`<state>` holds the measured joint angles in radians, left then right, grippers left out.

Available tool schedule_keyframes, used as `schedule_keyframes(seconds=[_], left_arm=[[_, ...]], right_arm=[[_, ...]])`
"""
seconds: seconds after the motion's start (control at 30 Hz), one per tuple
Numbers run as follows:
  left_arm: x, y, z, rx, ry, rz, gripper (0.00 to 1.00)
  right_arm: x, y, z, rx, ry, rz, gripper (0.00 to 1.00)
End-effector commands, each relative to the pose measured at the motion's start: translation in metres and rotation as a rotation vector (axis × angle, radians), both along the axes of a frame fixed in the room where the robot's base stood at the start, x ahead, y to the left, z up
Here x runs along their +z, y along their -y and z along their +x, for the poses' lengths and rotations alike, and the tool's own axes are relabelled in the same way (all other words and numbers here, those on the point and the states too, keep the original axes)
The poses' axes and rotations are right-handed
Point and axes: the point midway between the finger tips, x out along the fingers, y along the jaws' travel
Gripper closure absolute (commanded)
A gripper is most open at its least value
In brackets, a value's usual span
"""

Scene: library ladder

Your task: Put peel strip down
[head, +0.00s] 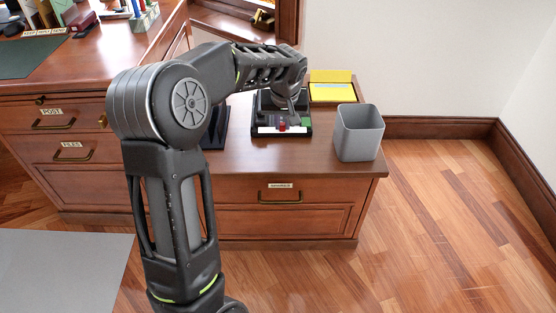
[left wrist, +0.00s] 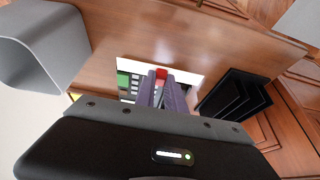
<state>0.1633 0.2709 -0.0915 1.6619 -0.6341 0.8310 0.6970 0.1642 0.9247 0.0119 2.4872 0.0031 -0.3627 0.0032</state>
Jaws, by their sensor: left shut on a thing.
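My left gripper (head: 288,112) reaches down over a black device with green and white parts (head: 262,108) on the low cabinet. Its purple-grey fingers (left wrist: 166,90) are shut on a thin thing that the fingers mostly hide, which fits the peel strip. A small red piece (head: 282,125) shows at the fingertips, and it also shows in the left wrist view (left wrist: 161,73). A white band (head: 267,130) lies along the device's front edge, beneath the fingers. I cannot tell whether the held thing touches the device. My right gripper is not in view.
A grey open bin (head: 358,133) stands right of the device, near the cabinet's (head: 230,165) right edge. A yellow box or pad (head: 331,90) lies behind. A black stepped holder (left wrist: 236,93) stands on the device's other side. The cabinet top in front is clear.

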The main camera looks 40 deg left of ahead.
Motion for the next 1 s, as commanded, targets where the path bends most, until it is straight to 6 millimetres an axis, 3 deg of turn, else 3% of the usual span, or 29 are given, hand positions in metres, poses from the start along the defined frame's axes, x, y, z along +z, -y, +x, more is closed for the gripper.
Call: schedule_keyframes(seconds=[0.17, 0.47, 0.83, 1.0], left_arm=[[-0.004, 0.000, 0.000, 0.000, 0.000, 0.000, 1.00], [-0.048, 0.000, 0.000, 0.000, -0.001, -0.001, 1.00], [-0.052, 0.000, 0.000, 0.000, 0.000, 0.000, 1.00], [-0.076, 0.000, -0.001, -0.001, -0.002, 0.000, 1.00]], right_arm=[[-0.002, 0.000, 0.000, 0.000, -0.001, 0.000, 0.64], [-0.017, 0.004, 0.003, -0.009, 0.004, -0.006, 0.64], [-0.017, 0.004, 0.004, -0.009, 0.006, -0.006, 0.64], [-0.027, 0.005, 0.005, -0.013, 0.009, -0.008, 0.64]])
